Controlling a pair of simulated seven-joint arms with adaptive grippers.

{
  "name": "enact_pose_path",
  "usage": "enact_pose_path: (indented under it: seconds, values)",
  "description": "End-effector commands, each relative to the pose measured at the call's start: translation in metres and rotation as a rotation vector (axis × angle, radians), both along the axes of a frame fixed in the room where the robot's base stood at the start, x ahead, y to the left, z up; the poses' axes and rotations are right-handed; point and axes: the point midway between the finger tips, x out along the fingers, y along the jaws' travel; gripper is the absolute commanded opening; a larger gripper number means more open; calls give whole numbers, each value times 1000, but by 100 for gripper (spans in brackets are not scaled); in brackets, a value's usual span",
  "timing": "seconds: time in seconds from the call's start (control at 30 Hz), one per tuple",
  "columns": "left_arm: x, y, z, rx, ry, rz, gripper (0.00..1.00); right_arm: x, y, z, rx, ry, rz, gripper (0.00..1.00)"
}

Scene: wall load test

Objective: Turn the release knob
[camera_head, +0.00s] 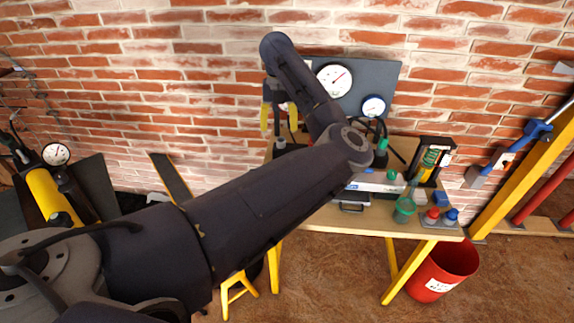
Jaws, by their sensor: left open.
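My left arm reaches in from the lower left, bends above the workbench and runs up to the wall panel. My left gripper (278,116) hangs at the panel's left part, its two yellow-tipped fingers pointing down and spread apart with nothing seen between them. Small dark fittings (281,144) show just below the fingers. I cannot tell for certain which part is the release knob; my arm hides part of the bench and panel. My right gripper is not in view.
A grey panel with two white gauges (335,79) (373,106) stands behind the bench (330,219). Green, red and blue items (405,210) crowd the bench's right. A yellow cylinder (45,193) with a gauge stands at left. A red bucket (446,268) stands on the floor.

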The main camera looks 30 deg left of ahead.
Motion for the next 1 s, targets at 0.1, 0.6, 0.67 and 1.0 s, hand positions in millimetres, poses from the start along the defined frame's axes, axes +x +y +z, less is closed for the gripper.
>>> enact_pose_path:
  seconds: [0.1, 0.6, 0.67, 1.0]
  values:
    - [-1, 0, -12, -1, 2, 1, 63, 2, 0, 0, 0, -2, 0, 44]
    - [-2, 3, -101, 4, 6, 0, 63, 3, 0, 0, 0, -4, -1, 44]
    - [-3, 3, -112, 3, 7, 0, 63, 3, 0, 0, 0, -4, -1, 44]
    - [-2, 3, -156, 4, 4, -1, 63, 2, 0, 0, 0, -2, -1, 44]
